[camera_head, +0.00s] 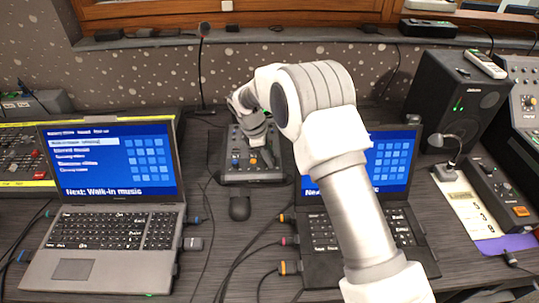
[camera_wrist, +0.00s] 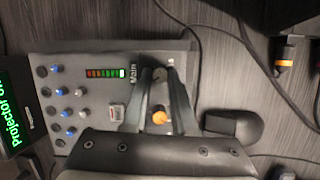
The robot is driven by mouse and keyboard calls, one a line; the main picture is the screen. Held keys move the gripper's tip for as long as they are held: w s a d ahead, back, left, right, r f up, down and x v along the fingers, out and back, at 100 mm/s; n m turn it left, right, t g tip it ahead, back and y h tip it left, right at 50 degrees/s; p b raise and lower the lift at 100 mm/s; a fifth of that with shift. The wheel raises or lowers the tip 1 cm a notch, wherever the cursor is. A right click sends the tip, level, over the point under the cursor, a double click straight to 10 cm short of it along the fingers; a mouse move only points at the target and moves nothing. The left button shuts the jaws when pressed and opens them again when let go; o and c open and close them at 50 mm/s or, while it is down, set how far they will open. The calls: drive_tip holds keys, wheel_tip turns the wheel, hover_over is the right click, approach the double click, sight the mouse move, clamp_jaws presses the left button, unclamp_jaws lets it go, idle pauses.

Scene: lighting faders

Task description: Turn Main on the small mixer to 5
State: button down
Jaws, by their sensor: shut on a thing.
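The small mixer (camera_wrist: 92,140) is a grey box with several blue and white knobs, a lit level meter and the printed word Main. An orange-tipped knob (camera_wrist: 160,118) shows between the fingers, nearer the wrist. In the head view my gripper (camera_head: 262,156) hides part of the panel.
A dark mouse (camera_head: 240,208) lies in front of the mixer. An open laptop (camera_head: 115,190) stands at left, and another (camera_head: 390,165) is partly behind my arm. A thin microphone (camera_head: 203,70) rises behind the mixer. Cables cross the desk. A black speaker (camera_head: 452,100) stands at right.

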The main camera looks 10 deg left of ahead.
drive_tip(key=m+g+p, duration=0.1)
drive_tip(key=m, duration=0.3)
drive_tip(key=shift+w, duration=0.2)
drive_tip(key=shift+m+g, duration=0.6)
drive_tip(key=shift+m, duration=1.2)
drive_tip(key=c, duration=0.7)
unclamp_jaws()
drive_tip(key=shift+w+r, duration=0.1)
drive_tip(key=p+v, duration=0.2)
drive_tip(key=v, duration=1.5)
drive_tip(key=shift+d+r+p, duration=0.25)
drive_tip(key=shift+d+p, duration=0.05)
drive_tip(key=shift+p, duration=0.1)
